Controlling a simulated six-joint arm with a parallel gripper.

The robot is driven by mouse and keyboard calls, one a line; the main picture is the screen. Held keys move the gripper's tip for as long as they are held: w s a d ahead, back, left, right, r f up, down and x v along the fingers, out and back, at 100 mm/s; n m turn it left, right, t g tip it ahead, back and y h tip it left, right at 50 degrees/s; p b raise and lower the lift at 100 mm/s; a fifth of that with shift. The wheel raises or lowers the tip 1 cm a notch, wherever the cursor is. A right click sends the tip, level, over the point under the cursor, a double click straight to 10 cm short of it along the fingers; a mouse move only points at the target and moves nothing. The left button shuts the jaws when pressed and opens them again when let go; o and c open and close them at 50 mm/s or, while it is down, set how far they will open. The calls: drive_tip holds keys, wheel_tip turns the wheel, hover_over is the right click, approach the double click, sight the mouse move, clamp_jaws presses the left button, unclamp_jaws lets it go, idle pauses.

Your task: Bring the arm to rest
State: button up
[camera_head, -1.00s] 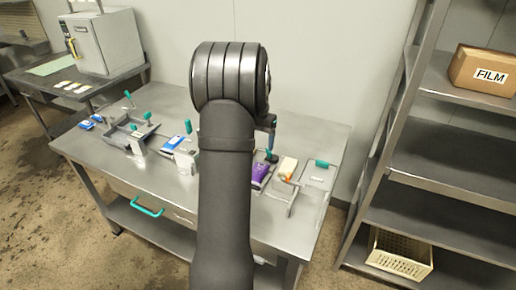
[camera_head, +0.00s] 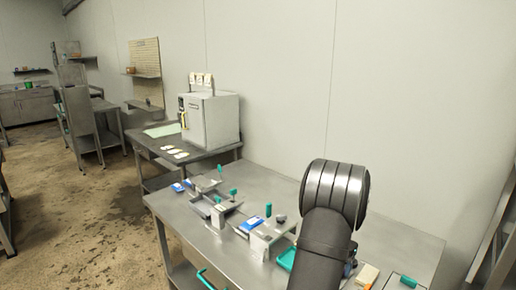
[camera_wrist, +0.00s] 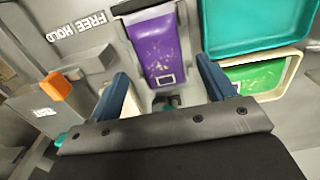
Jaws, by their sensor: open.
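My gripper (camera_wrist: 163,70) shows in the wrist view as two dark blue fingers spread apart, with nothing held between them. A purple pouch (camera_wrist: 160,45) lies beyond the fingertips; I cannot tell how far below them it is. In the head view my arm (camera_head: 328,225) rises over the right part of the steel workbench (camera_head: 265,185). The arm largely hides the gripper there.
The wrist view shows a teal tray (camera_wrist: 262,25), a cream tray (camera_wrist: 292,72) with a green pouch, and an orange knob (camera_wrist: 57,87). The head view shows fixtures with teal handles (camera_head: 233,191) left of the arm, and a grey box-shaped machine (camera_head: 215,120) on the side table.

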wheel_tip(320, 180, down, 2)
drive_tip(key=shift+f, duration=0.1)
drive_tip(key=shift+r, duration=1.95)
drive_tip(key=shift+f, duration=0.15)
